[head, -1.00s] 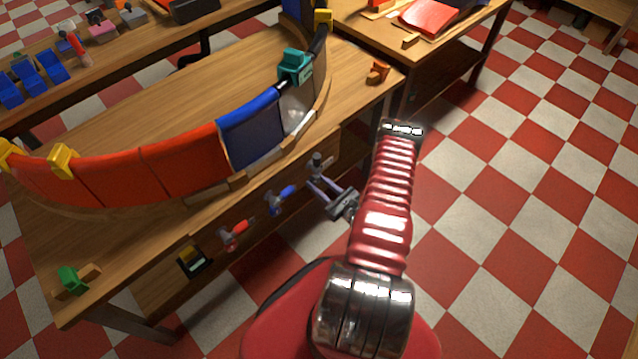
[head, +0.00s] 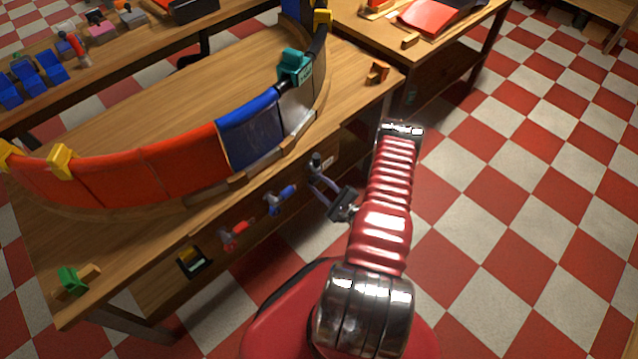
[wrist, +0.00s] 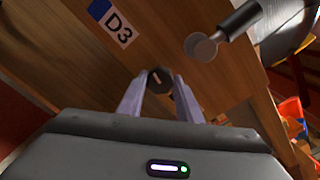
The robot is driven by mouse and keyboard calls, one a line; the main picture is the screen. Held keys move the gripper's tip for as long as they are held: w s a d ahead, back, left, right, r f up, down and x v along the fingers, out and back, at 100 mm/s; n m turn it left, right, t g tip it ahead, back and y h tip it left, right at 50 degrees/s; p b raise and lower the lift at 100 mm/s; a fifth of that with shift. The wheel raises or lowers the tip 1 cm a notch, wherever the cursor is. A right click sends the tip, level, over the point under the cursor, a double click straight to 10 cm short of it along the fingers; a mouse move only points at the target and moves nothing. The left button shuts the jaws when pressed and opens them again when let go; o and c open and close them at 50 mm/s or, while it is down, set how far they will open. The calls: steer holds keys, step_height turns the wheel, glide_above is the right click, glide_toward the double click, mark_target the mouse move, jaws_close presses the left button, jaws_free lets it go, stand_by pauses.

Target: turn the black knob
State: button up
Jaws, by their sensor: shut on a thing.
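The black knob (wrist: 159,80) shows in the wrist view on the wooden front, a dark faceted cap between the two pale purple fingers. My gripper (wrist: 160,92) is shut on it, with one finger on each side. In the head view my gripper (head: 314,178) reaches the bench front from the right; the knob is too small and too covered by the fingers to make out clearly there.
A black handle with a grey round end (wrist: 203,46) juts out close by the knob. A D3 label (wrist: 113,24) is on the wood. Blue (head: 280,199) and red (head: 236,233) handled fittings sit to the left along the bench front. A curved panelled ring (head: 180,168) stands on the bench.

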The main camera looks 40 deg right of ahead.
steer(key=shift+f, duration=0.1)
stand_by(0.3)
steer(key=o, duration=1)
steer(key=shift+o, duration=0.2)
steer(key=shift+s, duration=0.1)
steer(key=s, duration=1.3)
steer(key=shift+s+d, duration=0.15)
steer(key=shift+s, duration=0.2)
